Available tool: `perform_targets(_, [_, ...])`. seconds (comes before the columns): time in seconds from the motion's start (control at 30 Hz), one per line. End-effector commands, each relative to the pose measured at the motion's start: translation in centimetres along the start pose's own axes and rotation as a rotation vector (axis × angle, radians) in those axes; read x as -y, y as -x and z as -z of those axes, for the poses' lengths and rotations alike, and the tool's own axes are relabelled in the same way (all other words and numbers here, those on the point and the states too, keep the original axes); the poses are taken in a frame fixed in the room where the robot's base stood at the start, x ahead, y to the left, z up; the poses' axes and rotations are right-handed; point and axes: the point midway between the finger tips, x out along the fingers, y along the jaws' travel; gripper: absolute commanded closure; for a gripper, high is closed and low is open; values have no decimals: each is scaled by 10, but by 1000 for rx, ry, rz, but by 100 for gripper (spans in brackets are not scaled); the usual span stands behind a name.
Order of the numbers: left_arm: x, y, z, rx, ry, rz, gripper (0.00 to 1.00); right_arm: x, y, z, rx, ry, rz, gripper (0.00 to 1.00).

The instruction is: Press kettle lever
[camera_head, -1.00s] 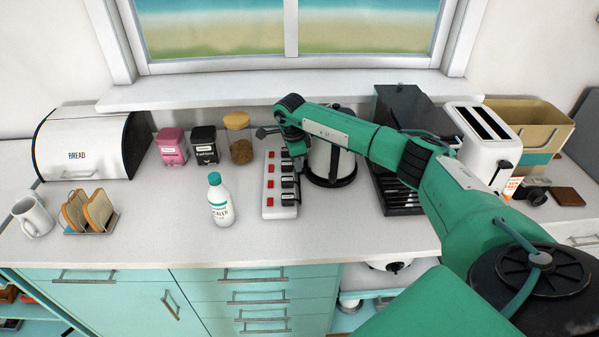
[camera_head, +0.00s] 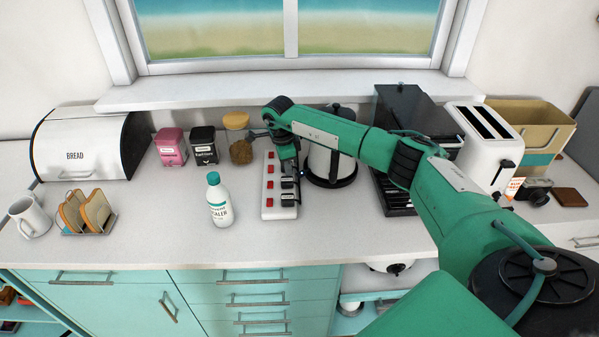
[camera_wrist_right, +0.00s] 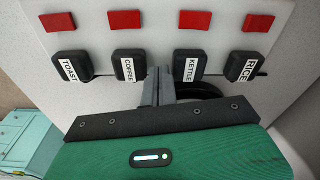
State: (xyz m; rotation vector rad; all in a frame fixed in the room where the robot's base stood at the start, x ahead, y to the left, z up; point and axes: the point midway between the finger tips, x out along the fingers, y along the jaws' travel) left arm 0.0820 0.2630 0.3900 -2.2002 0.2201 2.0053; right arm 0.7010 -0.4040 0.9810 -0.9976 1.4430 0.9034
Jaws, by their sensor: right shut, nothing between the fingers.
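The kettle (camera_head: 332,160), white and steel with a black base and lid, stands on the counter behind my right forearm, which hides part of it. I cannot make out its lever. My right gripper (camera_head: 291,165) points down over the power strip (camera_head: 268,200), left of the kettle. In the wrist view its fingers (camera_wrist_right: 160,84) are shut and empty, near the gap between the plugs labelled COFFEE (camera_wrist_right: 129,65) and KETTLE (camera_wrist_right: 190,66). A small blue light shows between the gripper and the kettle in the head view. My left gripper is out of view.
A white bottle (camera_head: 219,203) stands left of the strip. Jars and tins (camera_head: 204,146) stand behind it. A coffee machine (camera_head: 400,195) and toaster (camera_head: 485,145) stand to the right. The front of the counter (camera_head: 330,230) is clear.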

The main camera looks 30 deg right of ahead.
Motion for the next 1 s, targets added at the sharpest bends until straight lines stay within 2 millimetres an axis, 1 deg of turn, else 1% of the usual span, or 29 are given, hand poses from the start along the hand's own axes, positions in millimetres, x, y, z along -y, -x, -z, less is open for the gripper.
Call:
perform_targets(0.13, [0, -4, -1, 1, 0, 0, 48, 1, 9, -1, 3, 0, 4, 100])
perform_targets(0.23, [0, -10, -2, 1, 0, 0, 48, 1, 25, 0, 2, -1, 5, 100])
perform_targets(0.5, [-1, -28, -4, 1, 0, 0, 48, 1, 87, -1, 2, 1, 5, 100])
perform_targets(0.6, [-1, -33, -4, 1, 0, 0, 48, 1, 107, -1, 1, 0, 4, 100])
perform_targets(0.7, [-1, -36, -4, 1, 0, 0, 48, 0, 122, -1, 1, 0, 2, 100])
perform_targets(0.8, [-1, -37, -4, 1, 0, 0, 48, 0, 132, -1, 0, 0, 1, 100])
perform_targets(1.0, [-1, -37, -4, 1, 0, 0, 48, 0, 138, -1, -1, 0, 0, 100])
